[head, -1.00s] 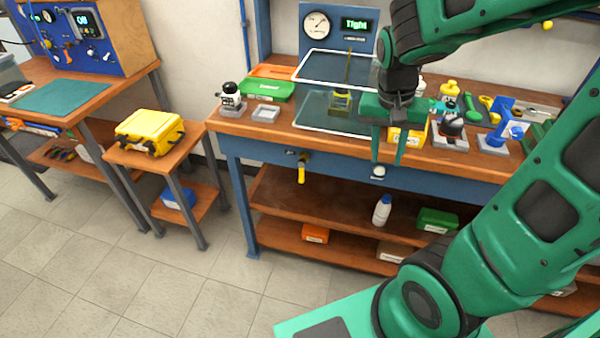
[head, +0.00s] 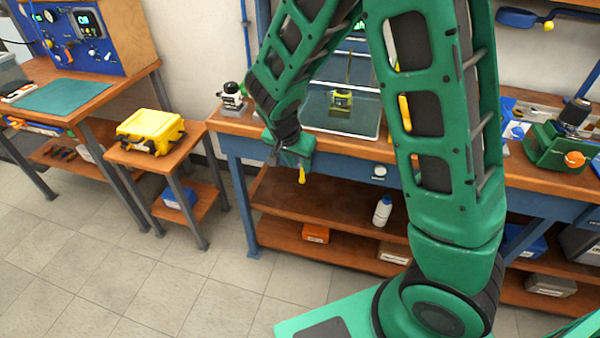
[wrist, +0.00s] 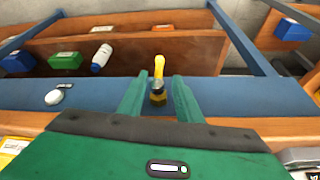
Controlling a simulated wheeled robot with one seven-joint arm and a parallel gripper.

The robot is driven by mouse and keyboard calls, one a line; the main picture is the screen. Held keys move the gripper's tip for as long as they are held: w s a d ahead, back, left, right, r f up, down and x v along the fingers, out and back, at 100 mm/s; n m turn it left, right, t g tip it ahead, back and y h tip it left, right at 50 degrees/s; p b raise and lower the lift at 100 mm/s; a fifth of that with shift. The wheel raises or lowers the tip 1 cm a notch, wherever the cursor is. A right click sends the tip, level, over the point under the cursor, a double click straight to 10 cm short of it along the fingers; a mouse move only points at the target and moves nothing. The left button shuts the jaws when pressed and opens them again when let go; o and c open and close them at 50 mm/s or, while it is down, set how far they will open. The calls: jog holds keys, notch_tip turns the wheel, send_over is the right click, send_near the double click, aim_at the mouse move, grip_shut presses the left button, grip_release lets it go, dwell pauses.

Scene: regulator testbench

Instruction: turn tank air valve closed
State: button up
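The tank air valve has a yellow lever handle (head: 302,176) that hangs down at the front of the workbench. In the wrist view the yellow handle (wrist: 159,67) points up the picture, away from the blue bench front, above a brass body (wrist: 158,97). My gripper (head: 289,160) is at the bench front by the valve. In the wrist view my gripper (wrist: 157,88) is open, with one green finger on each side of the valve. Gaps show between the fingers and the valve. My gripper hides the upper part of the valve in the head view.
The blue bench front (wrist: 95,92) runs beside the valve, with a white round knob (wrist: 54,97) along it. Lower shelves hold a white bottle (head: 383,211) and an orange box (head: 316,233). A yellow case (head: 150,131) stands on a side table. Open floor lies in front.

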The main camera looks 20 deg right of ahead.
aim_at(301, 168)
jog(key=shift+x, duration=3.2)
jog(key=shift+c, duration=0.4)
